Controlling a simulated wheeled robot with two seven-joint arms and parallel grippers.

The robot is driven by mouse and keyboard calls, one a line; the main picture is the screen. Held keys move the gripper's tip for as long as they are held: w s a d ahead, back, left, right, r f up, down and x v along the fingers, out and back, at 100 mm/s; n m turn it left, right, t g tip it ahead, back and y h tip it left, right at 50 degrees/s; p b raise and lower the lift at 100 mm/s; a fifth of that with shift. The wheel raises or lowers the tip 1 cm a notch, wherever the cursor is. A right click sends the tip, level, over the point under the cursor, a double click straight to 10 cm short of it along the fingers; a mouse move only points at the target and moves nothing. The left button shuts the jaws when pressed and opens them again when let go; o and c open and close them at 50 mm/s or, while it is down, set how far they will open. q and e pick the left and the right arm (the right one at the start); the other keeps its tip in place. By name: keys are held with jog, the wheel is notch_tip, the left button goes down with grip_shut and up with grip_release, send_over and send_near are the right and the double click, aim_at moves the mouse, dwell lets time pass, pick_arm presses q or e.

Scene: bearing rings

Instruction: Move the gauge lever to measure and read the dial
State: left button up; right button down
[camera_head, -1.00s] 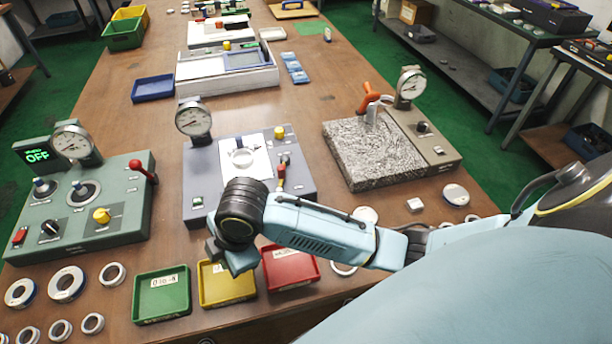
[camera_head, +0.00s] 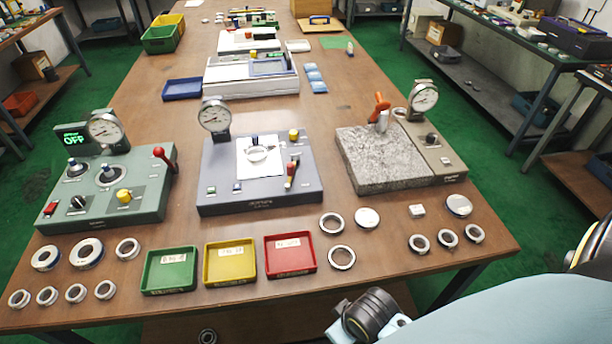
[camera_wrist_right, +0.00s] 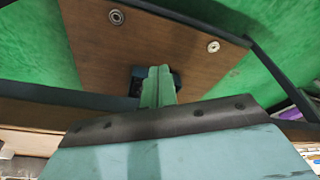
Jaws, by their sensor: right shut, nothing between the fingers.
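The grey-blue middle gauge (camera_head: 262,192) stands on the table with a round dial (camera_head: 214,116) at its back left. The dial's needle is too small to read. The green gauge (camera_head: 110,195) at left has its own dial (camera_head: 104,129), a red-knobbed lever (camera_head: 159,154) and a display reading OFF. My right gripper (camera_wrist_right: 155,75) is shut and empty in the wrist view, away from the gauges. My left gripper is out of view.
Green (camera_head: 170,271), yellow (camera_head: 230,263) and red (camera_head: 290,255) trays line the front edge. Loose rings lie on both sides of them. A granite block (camera_head: 382,158) with an orange-handled tool (camera_head: 381,108) and dial stands at right. A lower shelf (camera_wrist_right: 150,45) shows in the wrist view.

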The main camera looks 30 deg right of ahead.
jog(key=s+d+f+g, duration=0.1)
jog(key=s+f, duration=0.5)
jog(key=f, duration=0.5)
jog(key=s+d+f, duration=0.1)
jog(key=s+f, duration=0.4)
jog(key=f, duration=0.6)
jog(key=s+d+f+g, duration=0.1)
jog(key=s+f, duration=0.3)
jog(key=s, duration=0.4)
jog(key=shift+s, duration=0.15)
jog(key=shift+s+d+f, duration=0.1)
jog(key=shift+s, duration=0.05)
